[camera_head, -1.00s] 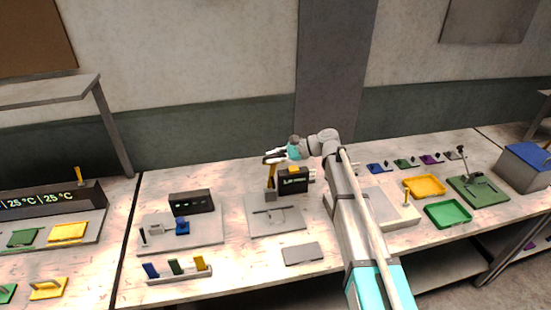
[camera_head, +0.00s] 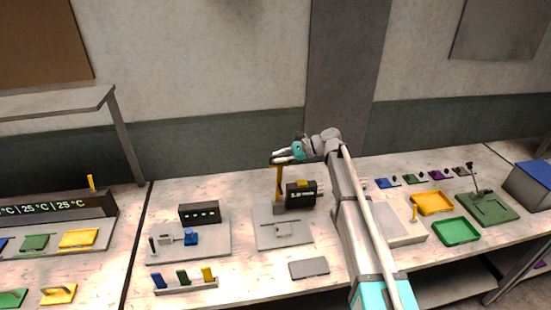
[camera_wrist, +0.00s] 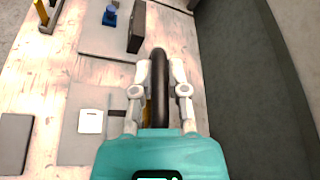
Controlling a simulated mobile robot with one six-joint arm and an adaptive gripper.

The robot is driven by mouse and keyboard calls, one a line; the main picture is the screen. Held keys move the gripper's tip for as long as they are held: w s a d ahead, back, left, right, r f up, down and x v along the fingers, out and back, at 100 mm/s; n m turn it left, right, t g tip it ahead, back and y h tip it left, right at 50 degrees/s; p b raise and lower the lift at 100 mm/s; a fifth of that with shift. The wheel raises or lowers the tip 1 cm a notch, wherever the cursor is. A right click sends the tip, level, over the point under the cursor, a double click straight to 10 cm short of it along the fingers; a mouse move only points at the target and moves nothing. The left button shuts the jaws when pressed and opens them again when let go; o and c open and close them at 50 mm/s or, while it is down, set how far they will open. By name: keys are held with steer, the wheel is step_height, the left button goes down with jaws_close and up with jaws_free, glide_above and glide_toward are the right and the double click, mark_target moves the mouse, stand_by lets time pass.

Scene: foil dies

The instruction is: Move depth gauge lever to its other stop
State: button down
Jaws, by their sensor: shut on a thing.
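The depth gauge stands on a light grey plate (camera_head: 270,241) in the head view. Its yellow lever (camera_head: 279,183) stands nearly upright from a grey block and has a dark grip on top. Beside it is a black display box (camera_head: 300,195) with a lit reading, too small to read surely. My gripper (camera_head: 276,157) is at the lever's top, shut on the dark grip. In the wrist view the black grip (camera_wrist: 160,85) lies between the two fingers of my gripper (camera_wrist: 164,68). The lever's yellow shaft is mostly hidden there.
A grey flat pad (camera_head: 309,268) lies in front of the gauge. A plate with a blue part (camera_head: 191,238) is to its left, and a rack with coloured tabs (camera_head: 185,286) in front. Yellow (camera_head: 432,203) and green trays (camera_head: 456,231) lie right of my arm.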

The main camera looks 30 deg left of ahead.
steer(key=shift+w+r, duration=0.1)
steer(key=shift+w, duration=0.15)
steer(key=c, duration=0.6)
jaws_free()
steer(key=shift+c, duration=0.2)
